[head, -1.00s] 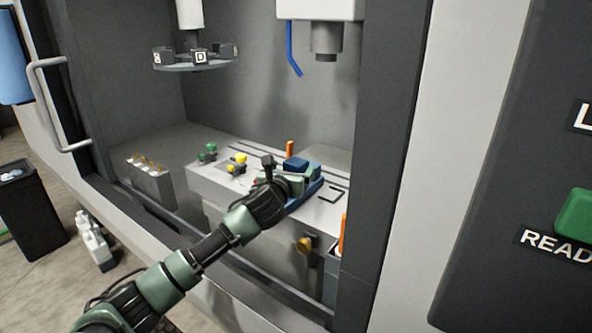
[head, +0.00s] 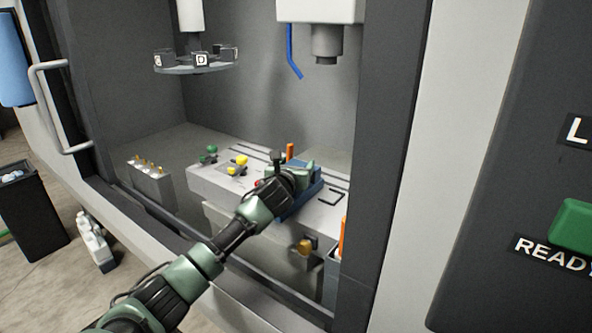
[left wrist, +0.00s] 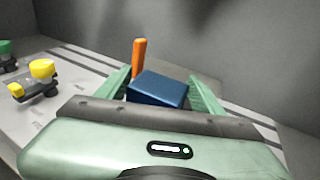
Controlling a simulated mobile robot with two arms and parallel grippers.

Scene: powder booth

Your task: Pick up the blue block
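The blue block (left wrist: 158,90) shows in the left wrist view between the two green fingers of my left gripper (left wrist: 160,82). The gripper looks open, with one finger on either side of the block. A narrow gap seems to show at the right finger; contact at the left finger is unclear. In the head view my left gripper (head: 297,172) is at the work table inside the booth and hides most of the block. A blue base (head: 301,202) shows under the gripper. My right gripper is not in view.
An orange post (left wrist: 139,57) stands just behind the block. Yellow-topped (head: 240,161) and green-topped (head: 209,152) fixtures are to the left on the table (head: 207,180). A spindle head (head: 327,42) hangs above. The booth's right door post (head: 378,150) is near the arm.

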